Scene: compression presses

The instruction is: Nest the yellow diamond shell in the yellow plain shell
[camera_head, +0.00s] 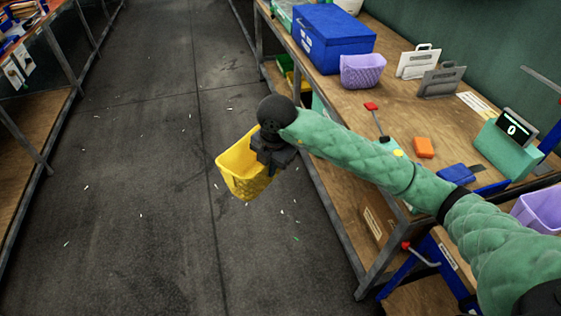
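A yellow shell (240,176), an open basket-like bin, hangs in the air over the dark floor, left of the workbench. My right gripper (268,165) is shut on its right-hand rim. Its side wall seems to carry a fine pattern, but it is too small to tell for certain whether it is the diamond or the plain shell. No second yellow shell shows clearly. A yellow item (298,82) on the shelf under the bench is mostly hidden. My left gripper is not in view.
The workbench (400,100) on the right holds a blue box (332,40), a lilac patterned shell (362,71), an orange block (423,148) and a green device with a display (507,147). Another lilac shell (540,208) stands at the right edge. The floor (130,190) on the left is open.

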